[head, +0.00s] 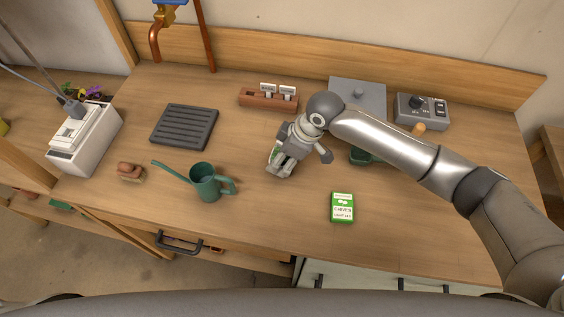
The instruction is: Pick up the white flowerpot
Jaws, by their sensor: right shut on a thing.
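My right gripper (279,168) is low over the middle of the workbench, between the green watering can and the green seed packet. It is shut on a small green-and-white thing (274,154), mostly hidden by the fingers, so I cannot tell what it is or whether it touches the bench. I cannot make out a white flowerpot anywhere in the head view. My left gripper is not in view.
A green watering can (207,183) stands left of my right gripper. A green seed packet (342,208) lies to its right. A brush (130,172), black ribbed tray (184,126), white box (84,140) and grey control box (421,111) are also here. The front middle is clear.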

